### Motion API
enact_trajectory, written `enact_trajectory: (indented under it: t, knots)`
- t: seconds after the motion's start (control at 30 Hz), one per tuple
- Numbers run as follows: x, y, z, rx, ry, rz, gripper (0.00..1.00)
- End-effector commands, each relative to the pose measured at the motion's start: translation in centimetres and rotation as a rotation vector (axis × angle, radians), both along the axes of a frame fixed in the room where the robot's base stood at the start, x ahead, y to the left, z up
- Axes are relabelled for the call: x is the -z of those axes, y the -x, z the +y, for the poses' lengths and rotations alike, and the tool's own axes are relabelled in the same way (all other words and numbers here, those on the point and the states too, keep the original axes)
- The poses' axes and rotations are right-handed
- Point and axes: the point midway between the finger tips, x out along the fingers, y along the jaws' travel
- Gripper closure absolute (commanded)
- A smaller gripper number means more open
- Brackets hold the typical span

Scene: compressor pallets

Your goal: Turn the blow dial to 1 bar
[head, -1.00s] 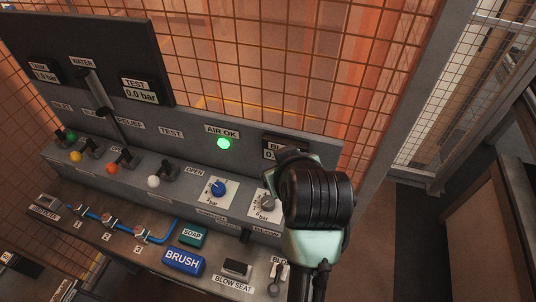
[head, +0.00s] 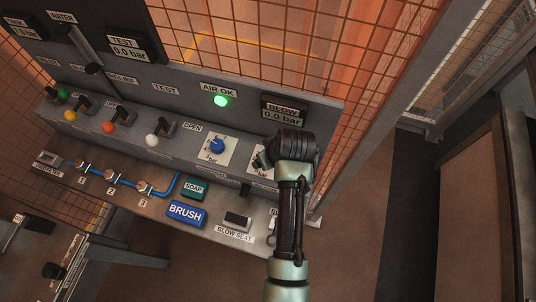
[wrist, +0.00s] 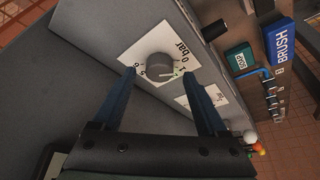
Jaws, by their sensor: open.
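The blow dial (wrist: 161,67) is a round grey knob on a white scale plate (wrist: 146,45) in the wrist view. A pale mark shows on its lower right side near the "1", but its exact setting is hard to read. My gripper (wrist: 159,72) is open, with one dark blue finger on each side of the dial in the picture; contact is not visible. In the head view my arm hides most of the dial and its plate (head: 255,171). The blow display (head: 283,112) reads 0.0 bar.
A blue dial (head: 217,146) on another white plate is to the left. Several coloured-tip levers stand farther left. The green AIR OK lamp (head: 221,101) is lit. The soap block (head: 194,188), brush block (head: 187,214) and blow seat (head: 237,220) are on the ledge below.

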Motion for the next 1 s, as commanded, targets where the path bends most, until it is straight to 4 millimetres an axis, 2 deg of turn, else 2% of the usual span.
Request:
enact_trajectory:
  t: [0.2, 0.53, 0.9, 0.97, 1.0]
  knots:
    - [1.4, -0.6, 0.3, 0.0, 0.0, -0.001, 0.24]
    - [1.6, -0.6, 0.3, 0.0, 0.0, -0.001, 0.24]
    - [1.6, -0.6, 0.3, 0.0, 0.0, -0.001, 0.91]
    - [1.6, -0.6, 0.3, 0.0, 0.0, -0.001, 1.0]
    - [1.6, -0.6, 0.3, 0.0, 0.0, -0.001, 1.0]
